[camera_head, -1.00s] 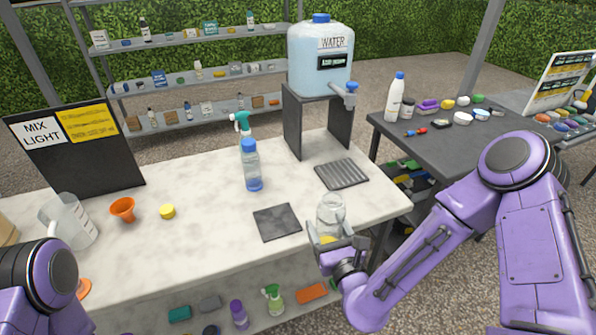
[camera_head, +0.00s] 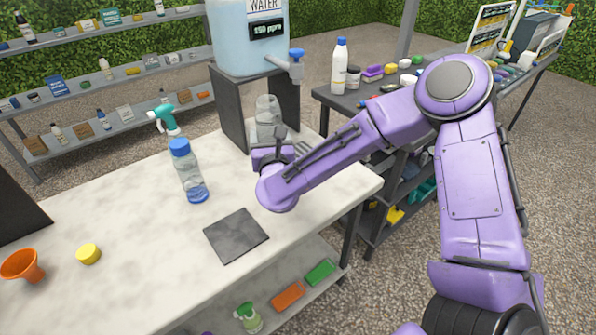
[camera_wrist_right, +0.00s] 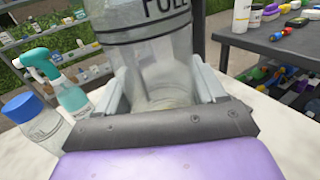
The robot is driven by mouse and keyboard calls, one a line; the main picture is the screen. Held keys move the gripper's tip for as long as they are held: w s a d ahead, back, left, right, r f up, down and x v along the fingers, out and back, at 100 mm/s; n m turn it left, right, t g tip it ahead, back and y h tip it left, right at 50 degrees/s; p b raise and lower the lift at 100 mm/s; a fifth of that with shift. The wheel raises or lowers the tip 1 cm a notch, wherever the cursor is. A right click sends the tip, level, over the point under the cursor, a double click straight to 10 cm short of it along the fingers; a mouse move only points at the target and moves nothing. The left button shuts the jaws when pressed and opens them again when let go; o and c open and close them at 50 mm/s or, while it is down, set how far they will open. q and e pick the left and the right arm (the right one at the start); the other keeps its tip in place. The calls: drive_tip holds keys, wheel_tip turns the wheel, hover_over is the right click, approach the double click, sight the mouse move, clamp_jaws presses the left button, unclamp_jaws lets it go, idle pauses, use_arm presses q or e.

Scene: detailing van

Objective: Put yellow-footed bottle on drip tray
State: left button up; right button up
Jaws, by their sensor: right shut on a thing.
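The yellow-footed bottle is a clear, empty-looking bottle (camera_head: 267,112) held upright in my right gripper (camera_head: 272,155), in front of the water tank's stand. In the right wrist view the gripper (camera_wrist_right: 165,98) is shut around the lower part of the clear bottle (camera_wrist_right: 150,55), which has a dark line and the word FULL. Its yellow foot is mostly hidden by the gripper. The ribbed drip tray (camera_head: 308,138) is largely hidden behind my right arm; I cannot tell whether the bottle touches it. My left gripper is out of view.
The water tank (camera_head: 238,45) with a blue tap (camera_head: 295,60) stands behind the bottle. A blue-capped bottle (camera_head: 190,175), a teal sprayer (camera_head: 165,120), a dark mat (camera_head: 236,236), a yellow cap (camera_head: 88,254) and an orange funnel (camera_head: 22,266) are on the white counter.

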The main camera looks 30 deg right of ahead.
drive_tip(key=w+d+f+m+h+p, duration=0.1)
drive_tip(key=w+d+f+p, duration=0.15)
drive_tip(key=w+d, duration=0.6)
drive_tip(key=shift+g, duration=0.4)
drive_tip(key=d+f, duration=0.2)
drive_tip(key=f, duration=0.1)
drive_tip(key=d+f, duration=0.1)
drive_tip(key=f, duration=0.2)
drive_tip(key=w+d+f, duration=0.1)
drive_tip(key=d+f, duration=0.1)
drive_tip(key=f, duration=0.1)
drive_tip(key=shift+d+f, duration=0.3)
drive_tip(key=shift+f, duration=0.1)
drive_tip(key=o, duration=1.3)
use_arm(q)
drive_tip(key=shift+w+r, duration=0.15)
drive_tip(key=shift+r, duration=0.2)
